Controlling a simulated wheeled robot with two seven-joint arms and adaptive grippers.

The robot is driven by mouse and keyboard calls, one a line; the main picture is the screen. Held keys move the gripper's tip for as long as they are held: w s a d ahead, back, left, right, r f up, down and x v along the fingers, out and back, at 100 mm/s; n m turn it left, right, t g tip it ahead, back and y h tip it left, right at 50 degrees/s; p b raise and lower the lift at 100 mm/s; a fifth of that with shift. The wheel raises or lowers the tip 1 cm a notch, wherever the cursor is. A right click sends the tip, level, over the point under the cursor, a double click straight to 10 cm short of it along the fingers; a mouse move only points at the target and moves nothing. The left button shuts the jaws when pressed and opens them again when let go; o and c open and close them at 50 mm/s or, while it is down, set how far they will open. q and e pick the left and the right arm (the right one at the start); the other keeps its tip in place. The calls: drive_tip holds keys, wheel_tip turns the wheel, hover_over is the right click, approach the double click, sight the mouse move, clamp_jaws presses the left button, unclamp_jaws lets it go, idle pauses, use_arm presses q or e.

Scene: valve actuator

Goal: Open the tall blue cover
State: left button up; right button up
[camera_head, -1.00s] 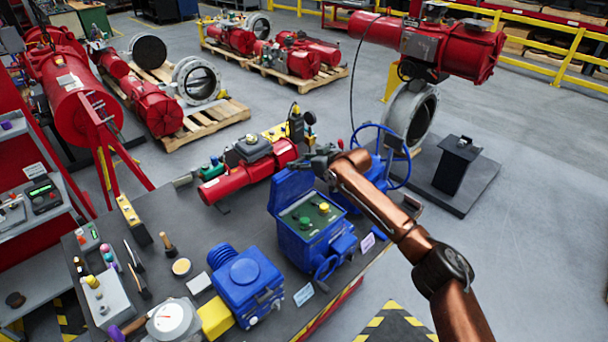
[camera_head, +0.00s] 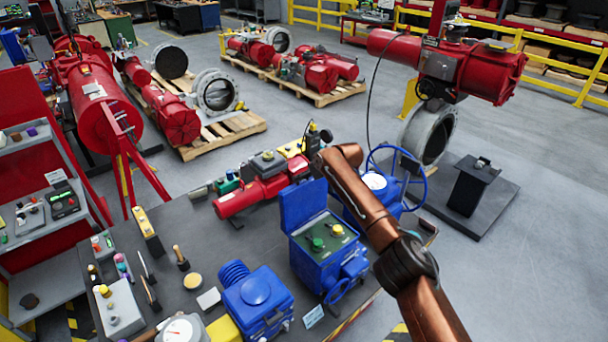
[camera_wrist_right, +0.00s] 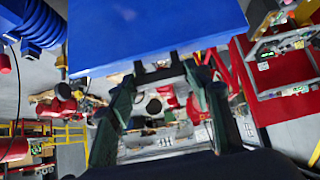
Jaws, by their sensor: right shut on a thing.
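The tall blue cover (camera_head: 302,205) stands raised at the back of a blue actuator box (camera_head: 322,262), whose top panel with a green and a yellow knob is exposed. In the right wrist view the cover (camera_wrist_right: 155,32) is a broad blue plate across the top. My right gripper (camera_wrist_right: 163,72) has its fingertips at the cover's lower edge in that view and is shut on it. In the head view my copper-coloured right arm reaches in from the lower right, and the gripper is mostly hidden near the cover's upper edge. My left gripper is not in view.
A blue handwheel (camera_head: 412,180) stands right behind my arm. A red actuator (camera_head: 250,192) lies behind the cover to the left. A squat blue unit (camera_head: 256,298) sits left of the box. The dark bench top (camera_head: 232,245) has a bare patch between them.

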drive_tip(key=shift+w+r, duration=0.3)
drive_tip(key=shift+r, duration=0.15)
drive_tip(key=o, duration=1.7)
drive_tip(key=shift+s, duration=0.2)
drive_tip(key=shift+f, duration=0.15)
drive_tip(key=shift+a+f, duration=0.1)
drive_tip(key=shift+s+r, duration=0.35)
drive_tip(key=shift+s, duration=0.05)
drive_tip(key=v, duration=1.1)
drive_tip(key=shift+w+d, duration=0.25)
drive_tip(key=shift+r, duration=0.1)
